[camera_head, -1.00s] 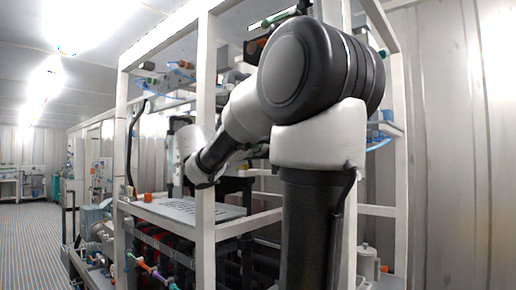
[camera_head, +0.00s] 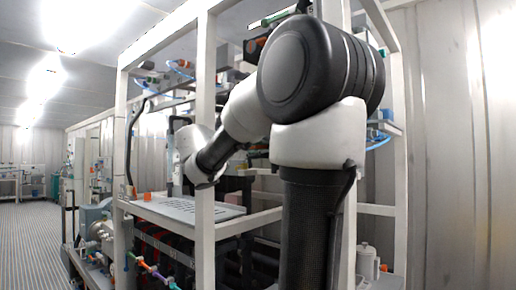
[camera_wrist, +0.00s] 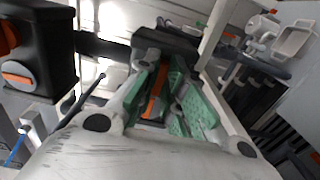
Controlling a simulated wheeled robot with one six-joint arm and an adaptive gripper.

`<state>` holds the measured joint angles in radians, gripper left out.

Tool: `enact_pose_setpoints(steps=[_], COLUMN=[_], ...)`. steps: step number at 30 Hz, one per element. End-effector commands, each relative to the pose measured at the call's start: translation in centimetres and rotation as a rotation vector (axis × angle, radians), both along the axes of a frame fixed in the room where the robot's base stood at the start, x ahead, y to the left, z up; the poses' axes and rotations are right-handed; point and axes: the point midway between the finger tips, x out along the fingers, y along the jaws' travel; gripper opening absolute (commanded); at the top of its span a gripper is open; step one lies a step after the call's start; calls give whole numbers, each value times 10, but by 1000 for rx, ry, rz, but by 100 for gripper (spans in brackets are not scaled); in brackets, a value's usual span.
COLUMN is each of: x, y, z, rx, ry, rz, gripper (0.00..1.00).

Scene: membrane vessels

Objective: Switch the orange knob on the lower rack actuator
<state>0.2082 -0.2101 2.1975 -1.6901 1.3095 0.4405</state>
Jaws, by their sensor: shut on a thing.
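In the wrist view, my gripper (camera_wrist: 160,108) has its two green-padded fingers on either side of an orange knob (camera_wrist: 156,94), shut on it. The knob shows as a narrow orange bar between the pads. A dark body (camera_wrist: 165,39) lies just beyond the fingertips; its outline is partly hidden by the fingers. In the head view my gripper cannot be seen clearly behind the rack frame and my own arm. A small orange part (camera_head: 147,197) shows at the left edge of the perforated shelf; I cannot tell if it is the same knob.
A black box (camera_wrist: 40,45) with an orange round knob (camera_wrist: 18,79) is close on the left in the wrist view. A pale rack bar (camera_wrist: 216,35) passes right of the fingers. The white rack frame (camera_head: 206,130) encloses my arm. Open floor (camera_head: 30,240) lies to the left.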

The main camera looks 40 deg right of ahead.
Motion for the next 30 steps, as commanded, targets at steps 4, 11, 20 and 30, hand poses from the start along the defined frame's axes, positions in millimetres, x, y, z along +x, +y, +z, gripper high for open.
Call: enact_pose_setpoints(steps=[4,11,20,30], x=[0,0,0,0], y=[0,0,0,14], z=[-1,-1,-1,0], rx=[3,4,3,2], ry=[-8,-8,-7,-8], rz=[0,-1,0,4], gripper=[0,0,32,32])
